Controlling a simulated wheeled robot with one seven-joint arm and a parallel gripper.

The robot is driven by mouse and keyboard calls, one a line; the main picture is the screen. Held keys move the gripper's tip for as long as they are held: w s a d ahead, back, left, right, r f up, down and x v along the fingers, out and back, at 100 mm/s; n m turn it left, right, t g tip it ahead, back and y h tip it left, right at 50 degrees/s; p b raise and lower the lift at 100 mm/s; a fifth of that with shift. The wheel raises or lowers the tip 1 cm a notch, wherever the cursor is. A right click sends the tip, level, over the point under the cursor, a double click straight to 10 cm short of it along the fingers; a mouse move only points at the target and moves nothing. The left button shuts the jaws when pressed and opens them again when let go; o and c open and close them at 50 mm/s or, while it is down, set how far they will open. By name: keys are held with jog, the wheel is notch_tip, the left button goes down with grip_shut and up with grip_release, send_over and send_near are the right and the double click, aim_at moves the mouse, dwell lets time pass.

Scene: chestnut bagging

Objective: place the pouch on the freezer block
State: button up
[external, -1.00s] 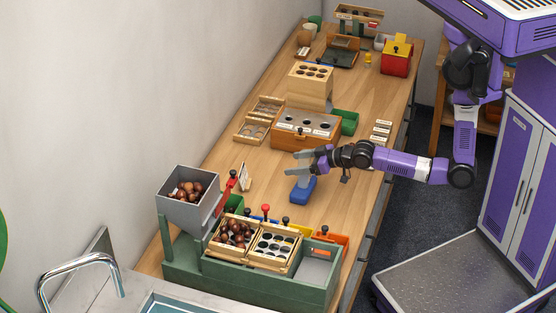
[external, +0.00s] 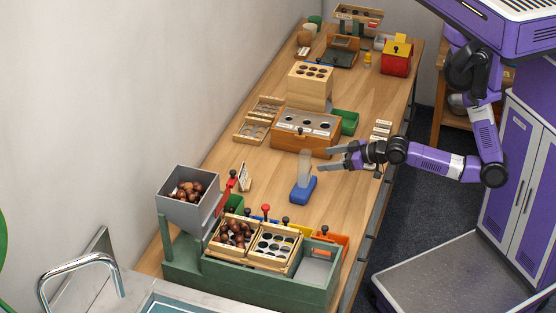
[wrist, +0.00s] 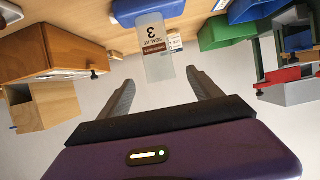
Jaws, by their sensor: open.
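The pouch (external: 304,166) is clear and stands upright on the blue freezer block (external: 303,191) in the middle of the table. In the wrist view, which is upside down, the pouch (wrist: 156,50) shows a label reading "SEAL AT 3", and its lower end meets the blue block (wrist: 140,10). My gripper (external: 329,158) is open and empty, to the right of the pouch and apart from it. In the wrist view its two fingers (wrist: 160,82) are spread wide, with the pouch beyond and between their tips.
A wooden box with a metal holed top (external: 310,123) stands behind the block. In front is a green stand (external: 245,277) with trays of chestnuts and a grey hopper (external: 185,211). The table right of the block is clear.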

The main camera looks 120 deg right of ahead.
jog(key=s+a+r+n+t+y, duration=0.1)
jog(key=s+a+n+t+y, duration=0.15)
jog(key=a, duration=0.65)
jog(key=s+a+r+n+t+y, duration=0.1)
jog(key=s+a+n+y, duration=0.15)
jog(key=a, duration=0.65)
jog(key=s+a+r+n+t+y, duration=0.1)
jog(key=s+a+r+n+y, duration=0.3)
jog(key=s, duration=0.5)
jog(key=a+r, duration=0.2)
jog(key=a, duration=0.1)
jog(key=shift+s+a+r+t+y, duration=0.3)
jog(key=shift+a+r+t, duration=0.05)
